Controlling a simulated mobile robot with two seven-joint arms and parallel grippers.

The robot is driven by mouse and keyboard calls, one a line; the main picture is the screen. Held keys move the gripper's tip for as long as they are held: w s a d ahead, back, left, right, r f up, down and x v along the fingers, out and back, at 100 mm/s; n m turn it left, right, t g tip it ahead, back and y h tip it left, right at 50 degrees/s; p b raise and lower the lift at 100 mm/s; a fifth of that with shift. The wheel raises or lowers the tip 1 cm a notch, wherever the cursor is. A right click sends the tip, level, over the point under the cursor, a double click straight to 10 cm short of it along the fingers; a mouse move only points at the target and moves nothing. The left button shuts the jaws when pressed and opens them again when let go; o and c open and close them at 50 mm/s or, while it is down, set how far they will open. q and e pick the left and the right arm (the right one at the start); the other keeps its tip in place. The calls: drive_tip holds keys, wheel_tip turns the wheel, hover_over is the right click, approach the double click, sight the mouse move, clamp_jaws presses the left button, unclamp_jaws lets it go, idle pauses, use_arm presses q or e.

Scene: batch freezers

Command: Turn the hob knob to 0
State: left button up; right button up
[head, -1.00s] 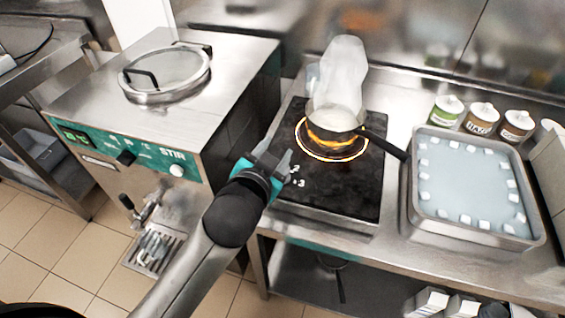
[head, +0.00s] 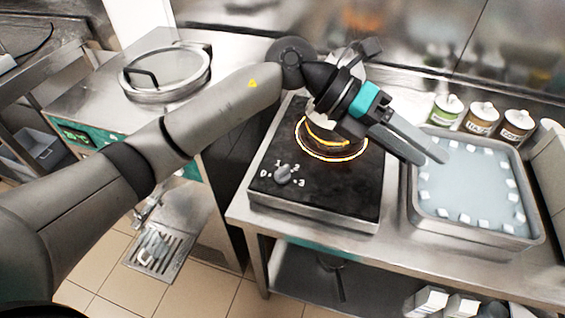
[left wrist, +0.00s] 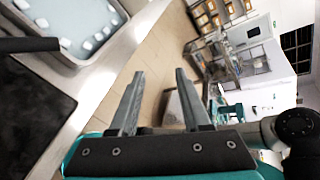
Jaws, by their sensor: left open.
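The grey hob knob (head: 284,174) sits at the front left of the black hob (head: 330,196), uncovered, with the marks 0, 1, 2 and 3 around it. Its pointer is too small to read surely, but it does not clearly point to 0. The burner ring (head: 331,157) glows orange. My right gripper is not in view.
The ice tray (head: 478,235) stands right of the hob, with several lidded jars (head: 482,116) behind it. A machine with a round glass lid (head: 165,75) stands left. The counter front is clear.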

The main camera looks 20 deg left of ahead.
use_arm(q)
drive_tip(key=w+a+f+y, duration=0.3)
drive_tip(key=a+f+y, duration=0.15)
drive_tip(key=a, duration=0.25)
drive_tip(key=r+n+t+y, duration=0.1)
drive_tip(key=t+y, duration=0.1)
drive_tip(key=y, duration=0.7)
hover_over(282, 169)
drive_tip(key=shift+h, duration=0.25)
wheel_tip(282, 169, down, 15)
drive_tip(key=shift+r, duration=0.1)
drive_tip(key=shift+c, duration=0.4)
clamp_jaws()
